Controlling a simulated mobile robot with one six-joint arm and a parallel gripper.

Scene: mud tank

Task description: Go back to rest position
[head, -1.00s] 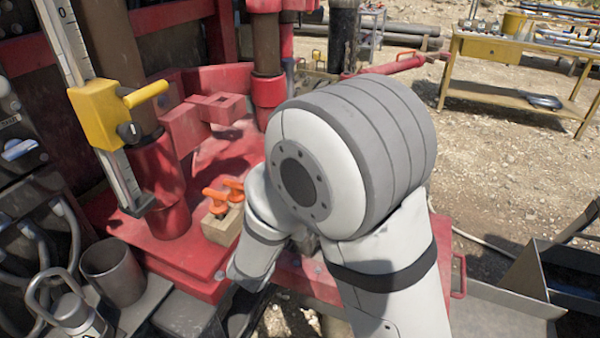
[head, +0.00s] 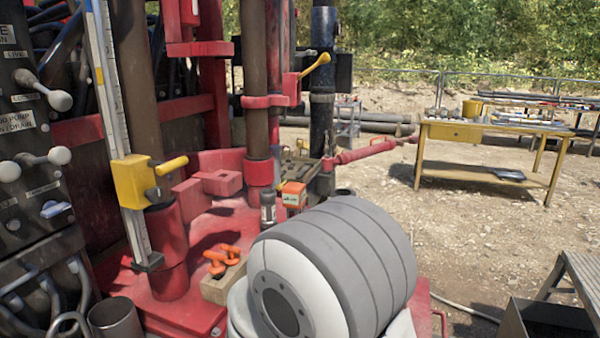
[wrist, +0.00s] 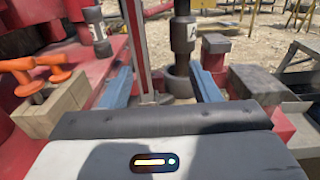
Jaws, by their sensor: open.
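My gripper (wrist: 163,84) shows in the wrist view with its two blue fingers wide apart and nothing held between them. A dark upright cylinder with a wider round base (wrist: 181,50) stands beyond the fingers; how far beyond, I cannot tell. In the head view my gripper is hidden, and only the thick grey and white joint of my arm fills the lower middle. Orange handles on a wooden block (head: 222,281) sit on the red deck left of my arm; they also show at the left in the wrist view (wrist: 40,106).
A yellow gauge clamp (head: 138,181) and control levers (head: 45,93) stand at the left. A metal cup (head: 115,320) is at lower left. A red arm (head: 365,152) reaches right. A yellow workbench (head: 492,173) stands on open gravel. A dark trough (head: 548,318) lies at lower right.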

